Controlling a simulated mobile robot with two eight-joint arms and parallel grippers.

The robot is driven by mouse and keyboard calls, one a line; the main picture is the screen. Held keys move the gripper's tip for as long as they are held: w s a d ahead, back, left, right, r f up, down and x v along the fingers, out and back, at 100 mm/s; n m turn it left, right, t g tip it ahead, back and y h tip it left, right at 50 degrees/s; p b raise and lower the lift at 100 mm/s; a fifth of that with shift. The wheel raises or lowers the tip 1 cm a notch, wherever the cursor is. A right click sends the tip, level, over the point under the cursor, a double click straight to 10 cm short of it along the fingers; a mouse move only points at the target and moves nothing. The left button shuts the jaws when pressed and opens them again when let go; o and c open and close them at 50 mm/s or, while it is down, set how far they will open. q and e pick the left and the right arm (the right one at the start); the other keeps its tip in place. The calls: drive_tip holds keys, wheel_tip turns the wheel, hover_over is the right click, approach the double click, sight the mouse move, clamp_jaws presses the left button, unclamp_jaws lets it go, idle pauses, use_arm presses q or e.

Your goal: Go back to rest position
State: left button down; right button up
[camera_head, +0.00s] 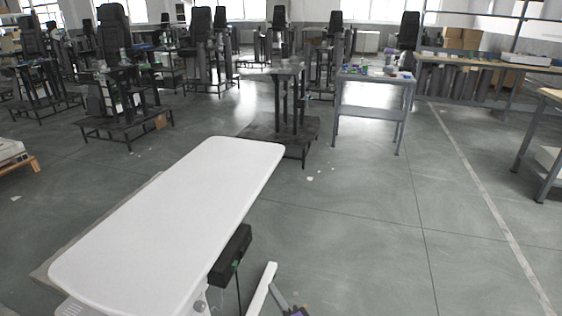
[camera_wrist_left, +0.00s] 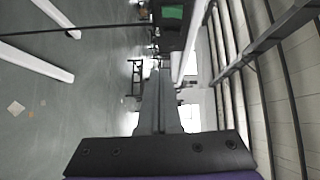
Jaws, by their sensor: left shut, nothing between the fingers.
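My left gripper (camera_wrist_left: 158,78) is shut and empty in the left wrist view, its fingers together and pointing away from the camera. In the head view only a small part of it (camera_head: 294,311) shows at the bottom edge, low beside the white table (camera_head: 170,220). The rest of the left arm is out of frame there. My right gripper is in neither view.
The white tabletop is bare. A black box (camera_head: 231,255) hangs under its right edge, and a white table foot (camera_head: 262,288) lies near my gripper. Open floor (camera_head: 390,240) is to the right. A grey workbench (camera_head: 374,78) and black chairs stand farther back.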

use_arm(q)
drive_tip(key=s+a+n+g+h, duration=0.1)
drive_tip(key=s+a+n+g, duration=0.25)
drive_tip(key=s+a, duration=0.4)
drive_tip(key=s+a+n+g+h, duration=0.1)
drive_tip(key=s+a+n+g, duration=0.3)
drive_tip(key=a, duration=0.6)
drive_tip(key=s+d+n+g+h, duration=0.2)
drive_tip(key=s+n+g+h, duration=0.3)
drive_tip(key=s, duration=1.4)
wheel_tip(320, 180, up, 25)
drive_tip(key=w+t+h+p, duration=0.1)
drive_tip(key=t+p, duration=0.1)
drive_tip(key=p, duration=2)
drive_tip(key=shift+w+a+p, duration=0.15)
drive_tip(key=shift+a+p, duration=0.05)
drive_tip(key=shift+p, duration=0.1)
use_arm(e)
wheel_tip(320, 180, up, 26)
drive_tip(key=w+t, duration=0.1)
use_arm(q)
drive_tip(key=shift+m+t, duration=0.25)
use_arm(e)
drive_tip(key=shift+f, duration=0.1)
use_arm(q)
drive_tip(key=shift+a, duration=0.1)
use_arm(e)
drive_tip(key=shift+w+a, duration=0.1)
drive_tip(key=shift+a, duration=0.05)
